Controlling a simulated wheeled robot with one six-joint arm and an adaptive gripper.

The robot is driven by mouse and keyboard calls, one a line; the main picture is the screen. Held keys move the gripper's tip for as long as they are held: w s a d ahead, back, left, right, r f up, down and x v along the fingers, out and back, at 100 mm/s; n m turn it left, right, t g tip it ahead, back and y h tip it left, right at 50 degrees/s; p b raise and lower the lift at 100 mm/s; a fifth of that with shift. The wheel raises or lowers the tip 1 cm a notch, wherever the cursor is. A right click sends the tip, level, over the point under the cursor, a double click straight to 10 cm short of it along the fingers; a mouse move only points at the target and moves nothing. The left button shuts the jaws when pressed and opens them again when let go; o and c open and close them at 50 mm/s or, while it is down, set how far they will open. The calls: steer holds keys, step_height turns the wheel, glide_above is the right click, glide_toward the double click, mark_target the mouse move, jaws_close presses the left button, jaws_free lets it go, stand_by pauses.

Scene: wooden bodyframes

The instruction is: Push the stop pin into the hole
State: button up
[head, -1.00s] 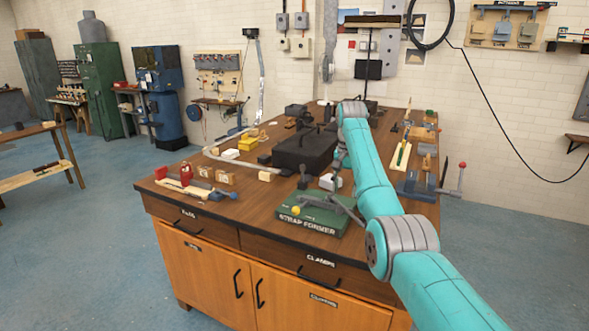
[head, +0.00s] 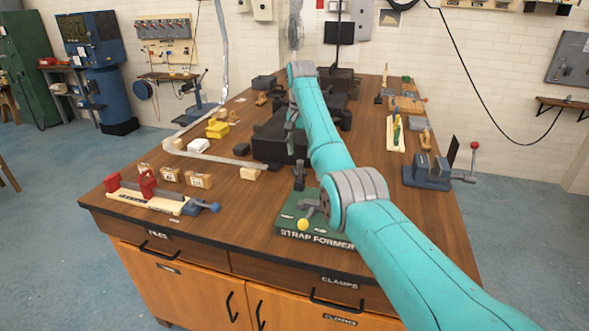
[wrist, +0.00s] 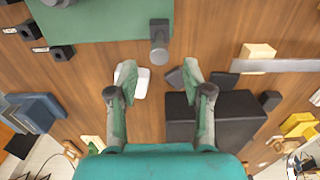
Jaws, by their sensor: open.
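The green strap former (head: 283,226) sits near the front of the bench, with a yellow-knobbed lever (head: 303,224); my arm hides its right side. Its green plate also shows at the top of the wrist view (wrist: 105,28). A dark upright post (head: 299,178) stands behind the plate. A grey round-topped piece on a dark block (wrist: 158,50) is at the plate's edge in the wrist view. My gripper (wrist: 158,82) is open and empty, its fingers apart above the bench. It is small in the head view (head: 291,125). I cannot clearly identify the stop pin or its hole.
A large black block (head: 275,138) stands close behind the post. A white piece (wrist: 131,82) lies by one finger in the wrist view. A red-ended vise (head: 147,184) is at left; a blue fixture with a red-knobbed lever (head: 428,172) is at right. The front left bench top is partly clear.

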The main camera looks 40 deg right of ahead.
mark_target(300, 161)
steer(key=shift+f, duration=4.5)
jaws_close()
steer(key=shift+r, duration=0.2)
steer(key=shift+r, duration=2.75)
